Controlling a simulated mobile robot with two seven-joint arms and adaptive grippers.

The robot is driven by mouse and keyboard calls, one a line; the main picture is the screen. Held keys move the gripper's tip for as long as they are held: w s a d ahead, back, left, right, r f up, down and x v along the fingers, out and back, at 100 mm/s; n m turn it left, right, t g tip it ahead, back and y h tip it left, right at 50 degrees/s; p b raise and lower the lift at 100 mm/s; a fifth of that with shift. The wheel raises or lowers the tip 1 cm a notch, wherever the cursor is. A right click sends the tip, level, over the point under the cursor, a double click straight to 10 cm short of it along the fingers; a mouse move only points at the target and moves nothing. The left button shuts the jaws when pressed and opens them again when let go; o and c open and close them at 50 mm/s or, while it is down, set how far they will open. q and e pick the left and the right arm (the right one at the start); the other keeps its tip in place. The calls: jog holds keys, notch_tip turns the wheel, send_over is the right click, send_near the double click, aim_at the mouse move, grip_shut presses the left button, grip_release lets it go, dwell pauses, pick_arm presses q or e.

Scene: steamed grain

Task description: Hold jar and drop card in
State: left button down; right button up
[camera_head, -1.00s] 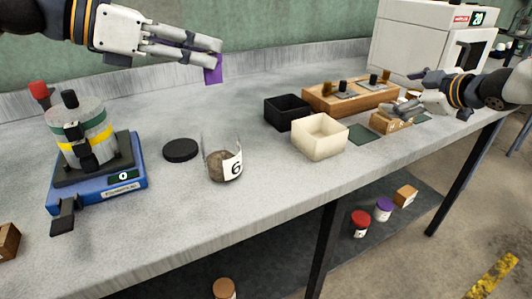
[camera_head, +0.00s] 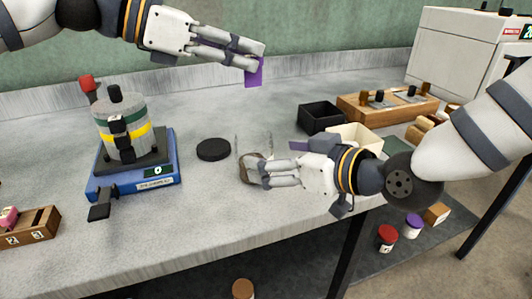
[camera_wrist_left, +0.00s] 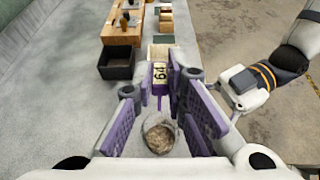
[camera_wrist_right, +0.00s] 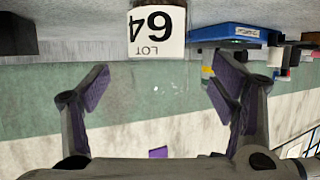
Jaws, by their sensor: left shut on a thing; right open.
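The clear glass jar (camera_head: 244,167), with brown grain in its bottom, stands uncovered on the bench. Its "LOT 64" label (camera_wrist_right: 157,32) shows upside down in the right wrist view. My left gripper (camera_head: 254,72) is shut on a small pale card marked 64 (camera_wrist_left: 160,72), held in the air above and behind the jar. The left wrist view looks down past the card to the grain (camera_wrist_left: 160,138). My right gripper (camera_wrist_right: 157,88) is open, low at the jar's right side, its fingers partly hiding the jar in the head view. I cannot tell whether they touch it.
A black lid (camera_head: 213,149) lies left of the jar. A blue device (camera_head: 165,175) carrying a grey canister stands further left. A black bin (camera_head: 321,118), a cream bin (camera_head: 358,136) and a wooden rack (camera_head: 390,106) are behind and right. The bench's front edge is close.

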jog(key=x, duration=0.7)
jog(key=c, duration=1.5)
pick_arm(q)
send_near(270, 132)
jog(key=shift+x, duration=2.25)
pick_arm(e)
jog(key=shift+c, duration=0.2)
pick_arm(q)
jog(key=shift+d+r, duration=0.1)
jog(key=shift+r, duration=0.05)
jog(key=c, duration=1.5)
grip_release()
jog(key=shift+c, duration=0.2)
